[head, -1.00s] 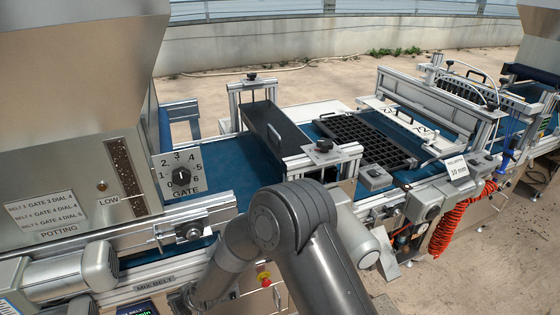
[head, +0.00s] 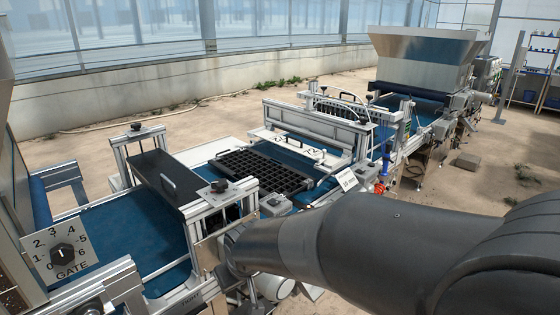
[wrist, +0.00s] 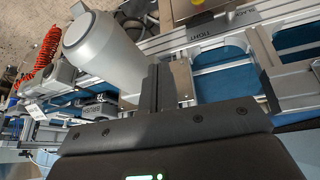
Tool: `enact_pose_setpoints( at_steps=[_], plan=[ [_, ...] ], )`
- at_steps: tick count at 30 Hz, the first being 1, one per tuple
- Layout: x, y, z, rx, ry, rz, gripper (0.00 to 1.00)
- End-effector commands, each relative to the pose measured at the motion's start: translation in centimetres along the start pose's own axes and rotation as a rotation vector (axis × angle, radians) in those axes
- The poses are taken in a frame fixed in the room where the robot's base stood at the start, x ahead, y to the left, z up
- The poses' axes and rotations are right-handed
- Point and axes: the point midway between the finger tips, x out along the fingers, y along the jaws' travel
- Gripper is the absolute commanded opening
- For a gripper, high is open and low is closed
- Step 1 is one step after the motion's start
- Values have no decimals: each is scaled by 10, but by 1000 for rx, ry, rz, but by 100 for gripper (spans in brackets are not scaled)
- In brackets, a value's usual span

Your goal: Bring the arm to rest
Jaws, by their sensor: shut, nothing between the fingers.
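My gripper (wrist: 167,84) shows in the wrist view with its fingers together and nothing between them. It is over the side of the seeding line, near a grey motor housing (wrist: 105,50) and a metal side rail (wrist: 225,32). I cannot tell whether the fingers touch the rail. In the head view my arm reaches in from the right edge to the line's near side, and its fingers are hard to make out there. A black cell tray (head: 265,171) lies on the blue belt (head: 128,236) beyond my wrist.
The gate dial (head: 63,250) is at the lower left. A black-topped cover (head: 165,180) stands over the belt. A brush frame (head: 310,128) and a large hopper (head: 425,55) stand farther along. Bare floor (head: 510,185) lies to the right.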

Motion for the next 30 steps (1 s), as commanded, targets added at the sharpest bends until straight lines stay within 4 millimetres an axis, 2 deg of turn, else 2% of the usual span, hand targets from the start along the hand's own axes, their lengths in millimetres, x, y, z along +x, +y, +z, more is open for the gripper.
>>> enact_pose_setpoints(
  at_steps=[1, 3, 9, 12, 16, 21, 25, 30],
  plan=[
    [-18, 19, 7, 38, 7, 28, 0],
    [-39, 40, 18, 85, 6, 58, 0],
    [-97, 88, 62, 227, 5, 132, 0],
    [-123, 105, 87, 300, 6, 160, 0],
    [-154, 119, 122, 392, 11, 190, 0],
    [-184, 126, 163, 496, 18, 212, 0],
    [-196, 126, 183, 543, 23, 219, 0],
    [-200, 125, 192, 565, 23, 220, 0]
  ],
)
